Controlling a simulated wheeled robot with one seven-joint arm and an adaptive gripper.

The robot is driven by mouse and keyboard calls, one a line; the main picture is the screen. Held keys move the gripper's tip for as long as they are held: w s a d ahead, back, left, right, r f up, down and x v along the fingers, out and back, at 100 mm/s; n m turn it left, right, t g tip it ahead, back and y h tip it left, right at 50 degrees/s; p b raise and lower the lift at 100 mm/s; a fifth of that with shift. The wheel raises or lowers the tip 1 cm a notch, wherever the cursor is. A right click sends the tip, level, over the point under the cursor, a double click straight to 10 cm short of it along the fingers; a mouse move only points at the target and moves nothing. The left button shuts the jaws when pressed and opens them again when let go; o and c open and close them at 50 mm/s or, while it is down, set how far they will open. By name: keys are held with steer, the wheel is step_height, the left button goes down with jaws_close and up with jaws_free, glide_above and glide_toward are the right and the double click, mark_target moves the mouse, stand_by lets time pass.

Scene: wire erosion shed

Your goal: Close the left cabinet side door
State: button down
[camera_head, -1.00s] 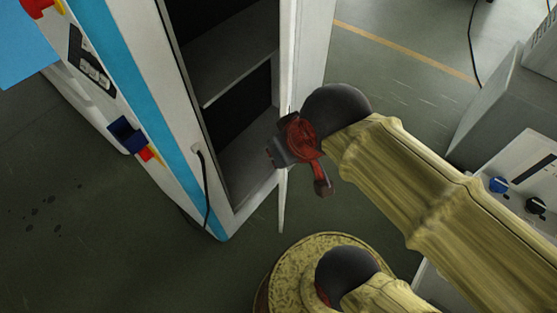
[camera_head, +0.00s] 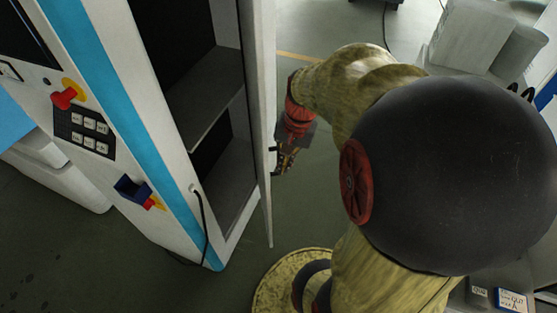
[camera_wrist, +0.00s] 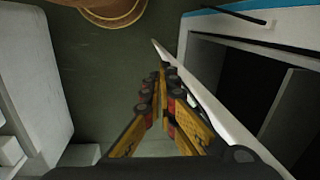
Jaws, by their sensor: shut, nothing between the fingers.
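The cabinet (camera_head: 95,85) is white with a blue stripe and stands at the left in the head view. Its side door (camera_head: 262,130) is a thin white panel standing open, seen nearly edge-on. My gripper (camera_head: 284,165) is just right of the door, on its outer side, pointing down. In the wrist view the door (camera_wrist: 205,95) runs diagonally along the right of my gripper (camera_wrist: 163,75). The fingers are shut and empty, very close to the panel; I cannot tell whether they touch it. The dark opening (camera_wrist: 247,80) lies beyond the door.
The cabinet's interior shelf (camera_head: 205,105) shows through the opening. A control panel (camera_head: 88,130) with a red knob is on the cabinet front. Grey equipment (camera_head: 470,45) stands at the upper right. A white block (camera_wrist: 35,75) is at the left in the wrist view. Dark floor lies between.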

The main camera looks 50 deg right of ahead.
steer(key=w+d+f+m+t+y+p, duration=0.1)
steer(key=d+f+m+y+p, duration=0.15)
steer(key=d+m, duration=0.9)
steer(key=w+a+f+m+b, duration=0.1)
steer(key=w+a+f, duration=0.3)
steer(key=a+f, duration=0.3)
steer(key=x, duration=0.3)
steer(key=w+a+m+t+h+p, duration=0.1)
steer(key=w+a+m+p, duration=0.6)
steer(key=w+a, duration=1)
steer(key=shift+w+a+t+h+p, duration=0.35)
steer(key=shift+w+h+p, duration=0.3)
steer(key=shift+w, duration=0.4)
